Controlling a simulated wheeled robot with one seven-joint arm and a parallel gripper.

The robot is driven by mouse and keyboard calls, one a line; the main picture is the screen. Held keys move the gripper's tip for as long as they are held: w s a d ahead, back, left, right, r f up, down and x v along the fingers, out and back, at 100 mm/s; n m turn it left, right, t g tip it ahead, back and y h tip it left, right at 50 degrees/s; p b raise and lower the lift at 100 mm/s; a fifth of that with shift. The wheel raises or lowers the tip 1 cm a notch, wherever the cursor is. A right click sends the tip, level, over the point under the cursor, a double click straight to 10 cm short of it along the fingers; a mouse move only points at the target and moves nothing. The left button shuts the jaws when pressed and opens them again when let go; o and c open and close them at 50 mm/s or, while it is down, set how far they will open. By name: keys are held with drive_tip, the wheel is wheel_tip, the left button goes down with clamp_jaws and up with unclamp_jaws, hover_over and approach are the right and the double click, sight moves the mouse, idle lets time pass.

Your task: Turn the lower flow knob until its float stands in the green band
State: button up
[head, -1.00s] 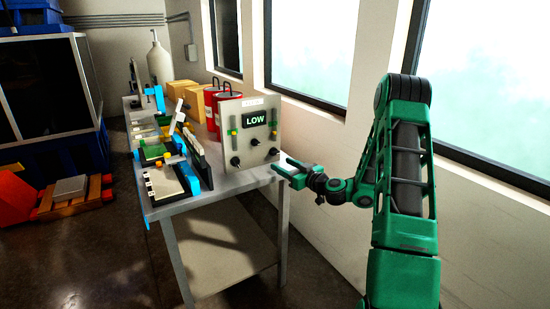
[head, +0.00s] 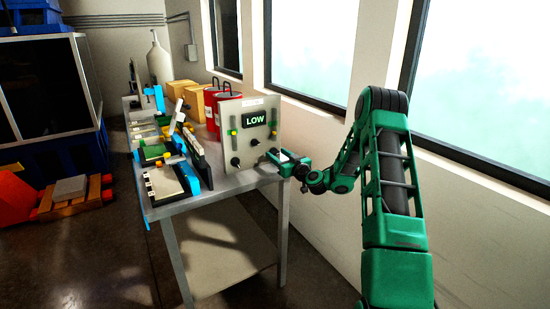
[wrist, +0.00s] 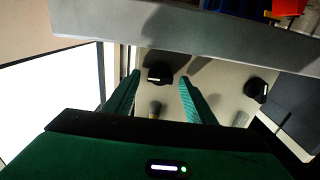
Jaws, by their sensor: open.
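The grey flow panel (head: 268,103) stands on the bench with a lit green "LOW" display (head: 255,118). Dark knobs sit on its face, one at the lower left (head: 235,161) and one higher near the middle (head: 254,142). My gripper (head: 276,156) is at the panel's lower right corner, its jaws open. In the wrist view a black knob (wrist: 160,73) with a pale mark lies between the open fingertips, not gripped; a second knob (wrist: 256,90) is off to the right. Gauge tubes flank the display; the float positions against the green bands are too small to read.
The bench (head: 205,196) also carries red cylinders (head: 212,105), cardboard boxes (head: 187,98) and several small blue, green and black fixtures left of the panel. The wall and windows run close on the right. Floor in front of the bench is open.

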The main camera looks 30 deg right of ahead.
drive_tip(key=shift+w, duration=0.35)
drive_tip(key=c, duration=1)
drive_tip(key=shift+a, duration=0.25)
drive_tip(key=shift+c, duration=0.2)
drive_tip(key=shift+d, duration=0.15)
